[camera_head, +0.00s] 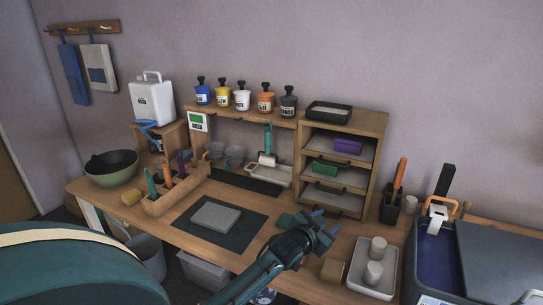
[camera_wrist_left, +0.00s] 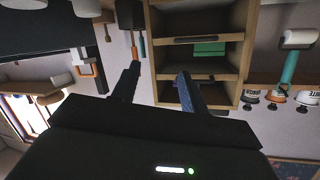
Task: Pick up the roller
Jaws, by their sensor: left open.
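A roller with a teal handle and pale sleeve (camera_head: 267,158) stands at the white paint tray (camera_head: 283,177) left of the wooden shelf. It also shows in the left wrist view (camera_wrist_left: 288,66), at the right. A second roller, with a black handle and orange frame (camera_head: 438,211), stands in the blue-lined tray (camera_head: 432,245) at the right. My left gripper (camera_head: 325,230) is open and empty above the table, in front of the shelf and apart from both rollers. Its two spread fingers (camera_wrist_left: 157,88) show in the left wrist view. My right gripper is not in view.
The wooden shelf (camera_head: 386,124) stands behind my left gripper. A white tray with pale cylinders (camera_head: 358,281) and a tan block (camera_head: 332,270) lie to its right. A dark mat (camera_head: 247,238) with a grey slab, and a wooden tool caddy (camera_head: 157,207), lie left.

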